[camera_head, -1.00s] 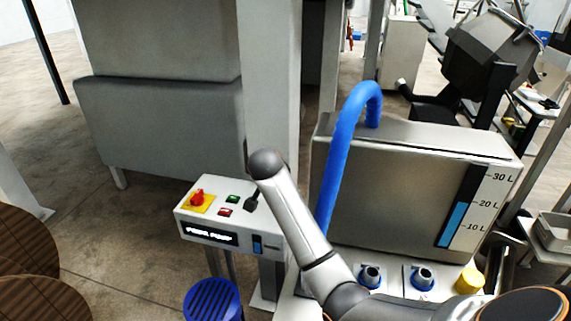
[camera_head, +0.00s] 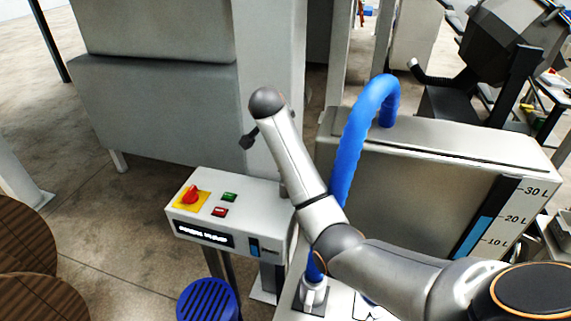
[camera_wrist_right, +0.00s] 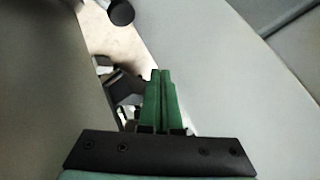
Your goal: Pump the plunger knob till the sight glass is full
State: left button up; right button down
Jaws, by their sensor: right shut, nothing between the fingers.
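The grey tank (camera_head: 410,190) stands at the right in the head view. Its sight glass (camera_head: 484,230) shows blue up to about the 20 L mark, with dark above. My right arm crosses in front of the tank, and its gripper is hidden there. In the right wrist view the right gripper's green fingers (camera_wrist_right: 162,75) are shut together and empty. A dark round end (camera_wrist_right: 120,12) shows beyond them at the top, apart from them; I cannot tell whether it is the plunger knob. I cannot make out the plunger knob in the head view. My left gripper is out of view.
A white control box (camera_head: 225,208) with a red switch (camera_head: 191,195), green and red buttons and a small display stands left of the tank. A blue hose (camera_head: 352,140) arches over the tank. A blue slatted stool top (camera_head: 208,300) and a round wooden top (camera_head: 22,235) are lower left.

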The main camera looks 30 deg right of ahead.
notch_tip(320, 180, down, 8)
jog(key=shift+r+b, duration=0.15)
jog(key=shift+b, duration=0.4)
jog(key=shift+f, duration=0.6)
jog(key=shift+f, duration=0.1)
dwell(1.5)
jog(key=shift+f+b, duration=0.3)
